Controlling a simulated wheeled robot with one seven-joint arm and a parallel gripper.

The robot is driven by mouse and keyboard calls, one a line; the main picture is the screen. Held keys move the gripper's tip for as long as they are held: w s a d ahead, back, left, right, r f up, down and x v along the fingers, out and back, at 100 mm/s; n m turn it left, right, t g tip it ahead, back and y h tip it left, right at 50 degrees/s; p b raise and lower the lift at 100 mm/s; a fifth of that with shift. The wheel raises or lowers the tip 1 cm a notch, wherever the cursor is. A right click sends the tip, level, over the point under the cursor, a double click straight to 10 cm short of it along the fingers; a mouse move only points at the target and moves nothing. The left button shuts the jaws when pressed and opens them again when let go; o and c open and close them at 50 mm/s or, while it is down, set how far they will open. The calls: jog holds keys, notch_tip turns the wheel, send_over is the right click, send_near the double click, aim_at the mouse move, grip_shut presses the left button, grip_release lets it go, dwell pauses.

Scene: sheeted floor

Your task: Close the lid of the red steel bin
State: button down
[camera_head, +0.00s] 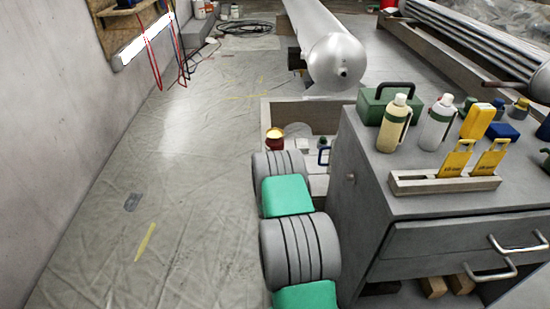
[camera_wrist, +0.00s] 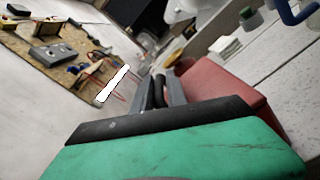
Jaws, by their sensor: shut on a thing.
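The red steel bin (camera_head: 275,144) is small in the head view, just beyond my arm, with a pale yellow round top showing. In the wrist view a red surface of the bin (camera_wrist: 222,97) lies right of my gripper (camera_wrist: 165,88). The grey fingers are close together around a dark part, which seems to be the edge of the bin's lid. My green and black hand housing hides much of the contact. I cannot tell the lid's angle. In the head view my arm hides the gripper.
A grey drawer cabinet (camera_head: 362,210) stands close on the right of my arm, with bottles (camera_head: 396,122) and a green case (camera_head: 386,103) on top. A large metal cylinder (camera_head: 335,55) lies beyond. The sheeted floor (camera_head: 150,200) on the left is mostly clear up to the wall (camera_head: 55,110).

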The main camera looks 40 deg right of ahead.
jog(key=shift+w+a+r, duration=0.2)
jog(key=shift+w+a, duration=0.15)
jog(key=shift+w, duration=0.05)
jog(key=c, duration=1.8)
grip_release()
jog(key=o, duration=0.3)
jog(key=shift+a+f, duration=0.15)
jog(key=shift+f, duration=0.05)
jog(key=shift+o, duration=0.2)
jog(key=shift+f, duration=0.15)
jog(key=shift+s, duration=0.1)
jog(key=shift+s+d, duration=0.15)
jog(key=shift+d, duration=0.15)
jog(key=shift+s, duration=0.1)
jog(key=v, duration=0.7)
jog(key=shift+s+a+p, duration=0.25)
jog(key=shift+p, duration=0.1)
jog(key=shift+a, duration=0.1)
